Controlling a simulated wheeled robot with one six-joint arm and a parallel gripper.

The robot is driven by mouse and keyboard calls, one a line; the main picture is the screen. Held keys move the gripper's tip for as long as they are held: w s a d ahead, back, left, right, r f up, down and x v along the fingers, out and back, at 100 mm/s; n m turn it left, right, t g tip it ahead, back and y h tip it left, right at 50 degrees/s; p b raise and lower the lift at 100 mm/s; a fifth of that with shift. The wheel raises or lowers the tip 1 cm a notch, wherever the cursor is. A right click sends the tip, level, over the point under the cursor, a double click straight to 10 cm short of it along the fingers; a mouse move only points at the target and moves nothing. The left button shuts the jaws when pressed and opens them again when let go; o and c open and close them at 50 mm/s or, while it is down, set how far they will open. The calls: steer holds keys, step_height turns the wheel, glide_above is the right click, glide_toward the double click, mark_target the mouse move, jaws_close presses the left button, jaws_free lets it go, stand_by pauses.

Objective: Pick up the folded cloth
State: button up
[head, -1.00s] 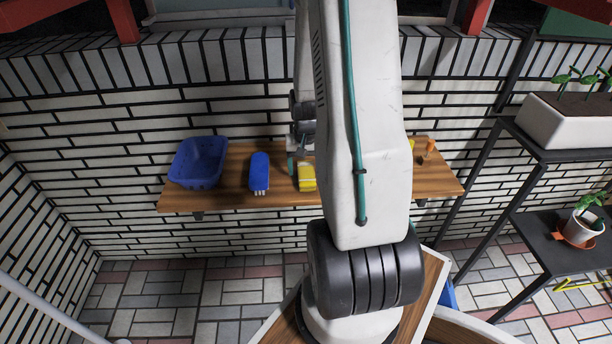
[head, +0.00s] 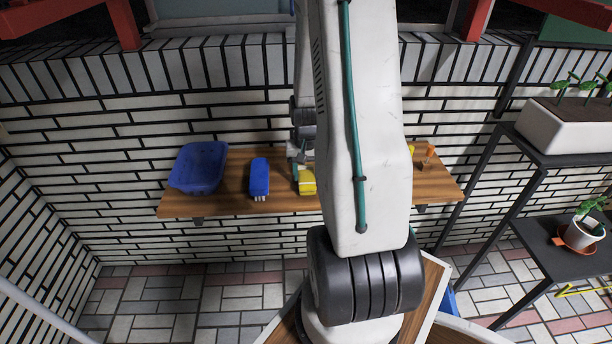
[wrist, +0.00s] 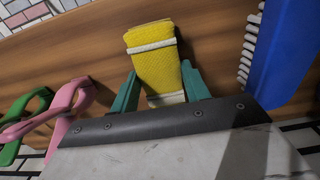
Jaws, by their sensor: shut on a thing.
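The folded cloth (wrist: 153,52) is yellow with white bands and lies on the wooden shelf. In the head view the cloth (head: 307,182) shows beside my arm, near the middle of the shelf. My gripper (wrist: 160,85) has its two green fingers on either side of the cloth's near end, shut on it. In the head view the gripper (head: 297,172) is at the cloth's left side and partly hidden by my arm. I cannot tell whether the cloth is clear of the shelf.
The wooden shelf (head: 225,200) also bears a blue basket (head: 199,166) and a blue brush (head: 259,178). In the wrist view the brush (wrist: 285,50) is right of the cloth; pink (wrist: 70,108) and green (wrist: 20,125) handled things are at left. A black plant rack (head: 560,240) stands at right.

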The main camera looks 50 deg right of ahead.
step_height(320, 180, up, 2)
steer(key=shift+r, duration=0.15)
steer(key=shift+s+r, duration=0.25)
steer(key=shift+s, duration=0.5)
steer(key=s+a+r, duration=0.1)
steer(key=s, duration=1.3)
steer(key=shift+s+a+r, duration=0.15)
steer(key=shift+s, duration=0.15)
steer(key=o, duration=0.3)
steer(key=shift+c, duration=1.2)
steer(key=shift+a, duration=0.1)
